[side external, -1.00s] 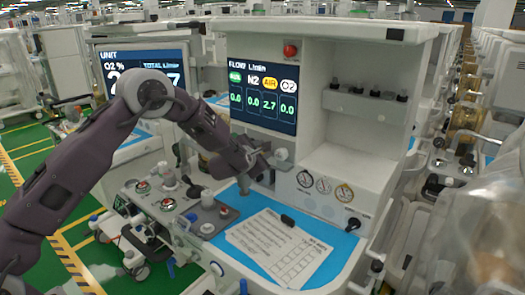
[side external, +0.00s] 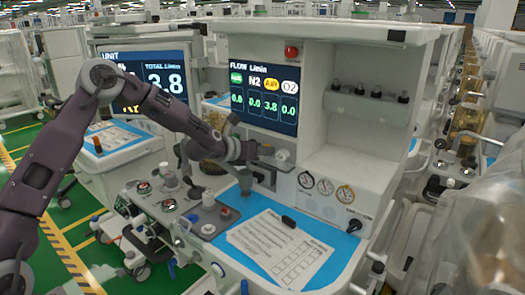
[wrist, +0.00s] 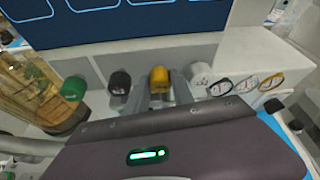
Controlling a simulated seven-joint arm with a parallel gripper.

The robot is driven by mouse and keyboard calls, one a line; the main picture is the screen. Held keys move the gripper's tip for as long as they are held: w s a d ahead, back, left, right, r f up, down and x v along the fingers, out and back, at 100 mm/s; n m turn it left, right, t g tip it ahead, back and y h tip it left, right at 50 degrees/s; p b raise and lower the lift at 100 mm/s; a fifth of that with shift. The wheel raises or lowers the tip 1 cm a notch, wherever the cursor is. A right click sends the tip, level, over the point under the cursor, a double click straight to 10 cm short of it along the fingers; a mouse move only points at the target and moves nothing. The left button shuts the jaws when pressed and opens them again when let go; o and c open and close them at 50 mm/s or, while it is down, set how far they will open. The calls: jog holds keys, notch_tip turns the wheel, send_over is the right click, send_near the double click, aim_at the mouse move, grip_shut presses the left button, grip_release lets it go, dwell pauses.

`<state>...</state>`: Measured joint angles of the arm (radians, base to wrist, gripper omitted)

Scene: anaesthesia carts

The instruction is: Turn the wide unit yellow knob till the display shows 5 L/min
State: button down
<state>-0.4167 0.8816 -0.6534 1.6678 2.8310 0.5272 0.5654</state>
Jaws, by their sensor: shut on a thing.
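The wide unit has a dark blue flow display (side external: 264,90) in the side view. Its AIR column, under a yellow label, reads 3.8; the other columns read 0.0. The yellow knob (wrist: 160,79) sits on the panel below the display, between a black knob (wrist: 120,82) and a white knob (wrist: 200,74). My gripper (wrist: 161,92) is shut on the yellow knob, one finger on each side. In the side view my gripper (side external: 258,158) reaches the panel under the display, and my wrist partly covers the knobs.
A green knob (wrist: 73,88) is at the left of the row. Round gauges (side external: 325,186) are right of the knobs. A paper sheet (side external: 280,248) lies on the blue work surface below. A second screen (side external: 160,85) at left shows a total of 3.8.

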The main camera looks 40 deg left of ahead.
jog(key=n+h, duration=0.1)
jog(key=n, duration=0.1)
jog(key=n+h, duration=0.2)
jog(key=n, duration=0.1)
jog(key=n+t+h, duration=0.1)
jog(key=n, duration=0.1)
jog(key=shift+a+f+n, duration=0.2)
jog(key=shift+a+n, duration=0.1)
jog(key=shift+h, duration=0.4)
jog(key=shift+d, duration=0.1)
dwell(0.3)
jog(key=c, duration=1.1)
grip_release()
